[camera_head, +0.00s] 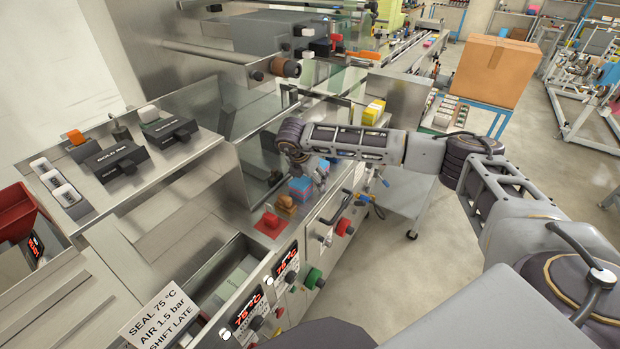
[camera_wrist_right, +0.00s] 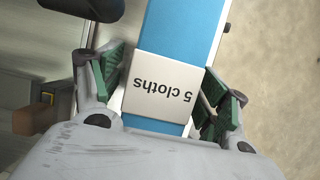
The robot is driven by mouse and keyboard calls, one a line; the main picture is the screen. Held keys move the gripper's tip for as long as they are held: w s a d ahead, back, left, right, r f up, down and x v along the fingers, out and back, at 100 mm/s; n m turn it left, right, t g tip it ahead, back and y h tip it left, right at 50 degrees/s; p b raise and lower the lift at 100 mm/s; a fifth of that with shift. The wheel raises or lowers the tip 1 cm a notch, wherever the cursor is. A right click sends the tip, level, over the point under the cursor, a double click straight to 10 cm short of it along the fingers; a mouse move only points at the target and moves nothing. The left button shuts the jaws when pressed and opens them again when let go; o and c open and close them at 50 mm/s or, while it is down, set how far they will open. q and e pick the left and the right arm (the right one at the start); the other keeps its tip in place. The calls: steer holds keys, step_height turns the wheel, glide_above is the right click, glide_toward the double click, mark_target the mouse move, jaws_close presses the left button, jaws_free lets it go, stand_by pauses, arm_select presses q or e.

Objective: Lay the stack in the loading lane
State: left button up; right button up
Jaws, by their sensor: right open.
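A blue cloth stack (camera_wrist_right: 187,32) with a white band (camera_wrist_right: 160,84) reading "5 cloths" lies between the green-padded fingers of my right gripper (camera_wrist_right: 165,72) in the right wrist view. The fingers are open, one on each side of the stack; a gap shows at least on the right side. I cannot tell which surface is the loading lane. My left gripper is out of view.
A control panel with knobs and red displays (camera_head: 246,312) runs below the ledge. Clear guards and steel machine housing stand left of my right arm. Yellow packs (camera_head: 373,112) sit farther back. A cardboard box (camera_head: 495,70) stands on a blue-framed table behind.

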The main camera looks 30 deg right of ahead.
steer(key=shift+c, duration=0.4)
steer(key=c, duration=1)
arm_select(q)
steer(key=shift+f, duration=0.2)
arm_select(e)
steer(key=shift+r, duration=0.15)
steer(key=shift+s+d+r+b, duration=0.1)
steer(key=shift+s+r+b, duration=0.05)
steer(key=shift+r+b, duration=0.25)
step_height(320, 180, up, 6)
steer(key=b, duration=0.2)
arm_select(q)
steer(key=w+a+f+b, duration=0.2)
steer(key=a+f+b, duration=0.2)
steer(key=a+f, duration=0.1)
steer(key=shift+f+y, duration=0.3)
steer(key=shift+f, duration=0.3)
arm_select(e)
steer(key=s+d, duration=0.3)
steer(key=s, duration=0.2)
steer(key=s+d, duration=0.3)
steer(key=s, duration=0.3)
steer(key=s+d, duration=0.4)
steer(key=s, duration=0.2)
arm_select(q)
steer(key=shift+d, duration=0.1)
